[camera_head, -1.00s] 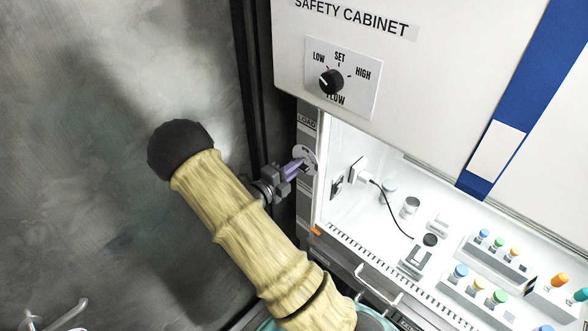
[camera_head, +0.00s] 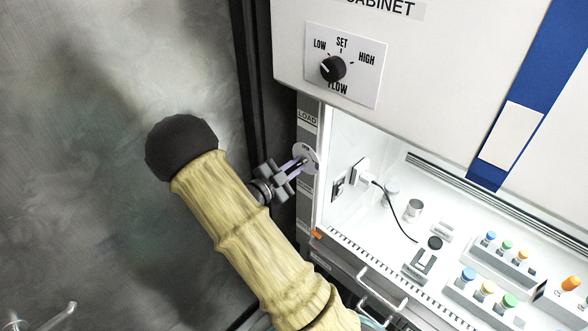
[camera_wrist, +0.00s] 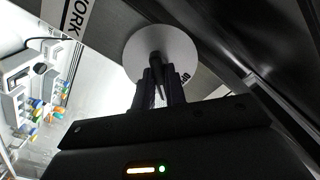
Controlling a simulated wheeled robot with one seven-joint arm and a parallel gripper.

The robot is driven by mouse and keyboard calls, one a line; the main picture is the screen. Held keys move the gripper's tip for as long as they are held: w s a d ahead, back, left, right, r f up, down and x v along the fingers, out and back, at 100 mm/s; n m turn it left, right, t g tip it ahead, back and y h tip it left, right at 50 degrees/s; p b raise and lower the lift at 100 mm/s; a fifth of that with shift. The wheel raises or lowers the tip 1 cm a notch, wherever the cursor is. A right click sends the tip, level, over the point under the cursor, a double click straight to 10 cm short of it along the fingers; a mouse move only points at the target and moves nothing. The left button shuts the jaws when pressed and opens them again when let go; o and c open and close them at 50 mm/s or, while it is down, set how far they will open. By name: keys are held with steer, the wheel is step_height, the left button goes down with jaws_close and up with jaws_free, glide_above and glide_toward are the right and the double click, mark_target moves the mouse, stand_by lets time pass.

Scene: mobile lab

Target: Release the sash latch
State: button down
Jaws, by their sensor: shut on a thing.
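The sash latch is a dark lever (camera_wrist: 156,67) on a pale round disc (camera_wrist: 172,42). The disc (camera_head: 305,157) sits on the grey left post of the safety cabinet, below a LOAD label. My gripper (camera_head: 298,165) is at the disc, with its purple-tinted fingers pointing at it. In the wrist view my gripper (camera_wrist: 161,85) has one finger on each side of the lever and is shut on it. The fingers hide part of the lever, and the disc's lettering is mostly covered.
The white cabinet front (camera_head: 440,95) with a flow dial (camera_head: 333,68) overhangs at upper right. Below it the lit interior holds vial racks (camera_head: 503,250) and a plug with a black cord (camera_head: 359,172). A metal handle (camera_head: 378,292) juts out below. A dark wall lies left.

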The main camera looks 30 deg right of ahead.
steer(key=n, duration=0.4)
steer(key=shift+n+p, duration=0.7)
steer(key=shift+n, duration=1.3)
steer(key=c, duration=1.4)
jaws_free()
steer(key=shift+c, duration=0.2)
